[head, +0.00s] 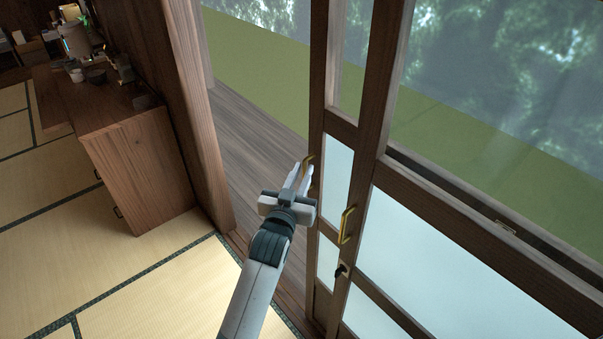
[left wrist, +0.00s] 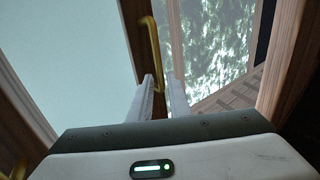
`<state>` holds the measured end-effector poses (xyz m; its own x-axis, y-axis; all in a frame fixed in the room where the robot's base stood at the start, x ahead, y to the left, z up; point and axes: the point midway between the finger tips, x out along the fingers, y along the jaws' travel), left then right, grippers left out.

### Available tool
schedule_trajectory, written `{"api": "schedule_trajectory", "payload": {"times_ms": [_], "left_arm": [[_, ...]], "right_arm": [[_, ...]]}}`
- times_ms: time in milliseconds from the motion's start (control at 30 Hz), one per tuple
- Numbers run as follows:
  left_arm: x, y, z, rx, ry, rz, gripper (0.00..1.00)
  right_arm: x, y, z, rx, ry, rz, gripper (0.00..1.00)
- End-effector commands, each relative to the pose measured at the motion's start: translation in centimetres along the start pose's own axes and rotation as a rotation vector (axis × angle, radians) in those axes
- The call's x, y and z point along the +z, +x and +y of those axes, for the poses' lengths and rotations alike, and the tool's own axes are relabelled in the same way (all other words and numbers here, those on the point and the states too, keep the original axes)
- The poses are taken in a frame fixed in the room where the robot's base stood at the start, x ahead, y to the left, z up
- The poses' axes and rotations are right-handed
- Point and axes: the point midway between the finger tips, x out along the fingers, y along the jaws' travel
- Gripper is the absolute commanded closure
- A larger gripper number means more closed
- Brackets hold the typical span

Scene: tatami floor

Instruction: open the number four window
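Sliding wood-framed window panels with pale lower panes stand at the right of the head view. A narrow panel (head: 335,180) has a brass handle (head: 309,159) at its left edge, also in the left wrist view (left wrist: 153,45). My left gripper (head: 302,168) is at this handle. In the left wrist view its two fingers (left wrist: 160,82) are close together, with the handle's lower end between them; they look shut on it. A wider panel (head: 450,255) with a second brass handle (head: 346,225) lies to the right. No number shows. My right gripper is out of view.
An opening onto a wooden veranda (head: 250,130) lies between a wooden post (head: 190,90) and the narrow panel. A wooden cabinet (head: 140,165) stands left on the tatami floor (head: 170,285). A dark lock (head: 341,270) sits below the second handle.

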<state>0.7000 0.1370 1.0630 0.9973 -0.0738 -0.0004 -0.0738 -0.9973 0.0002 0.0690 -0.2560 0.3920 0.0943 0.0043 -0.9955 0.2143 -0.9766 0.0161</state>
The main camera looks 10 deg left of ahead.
Motion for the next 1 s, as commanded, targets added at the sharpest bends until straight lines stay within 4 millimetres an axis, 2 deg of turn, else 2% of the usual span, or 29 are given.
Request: {"api": "schedule_trajectory", "payload": {"times_ms": [267, 467, 667, 1000], "left_arm": [[0.0, -0.4, 0.0, 0.000, 0.000, 0.000, 0.83], [0.2, -2.1, 0.0, 0.000, 0.000, 0.000, 0.83], [0.3, -5.3, 0.0, 0.000, 0.001, 0.001, 0.83], [0.3, -12.2, 0.0, 0.000, 0.000, 0.000, 0.83]], "right_arm": [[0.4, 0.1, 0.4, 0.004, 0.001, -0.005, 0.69], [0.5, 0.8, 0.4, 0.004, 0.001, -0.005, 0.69], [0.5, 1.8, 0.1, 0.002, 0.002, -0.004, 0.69], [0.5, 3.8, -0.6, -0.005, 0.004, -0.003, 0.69]]}}
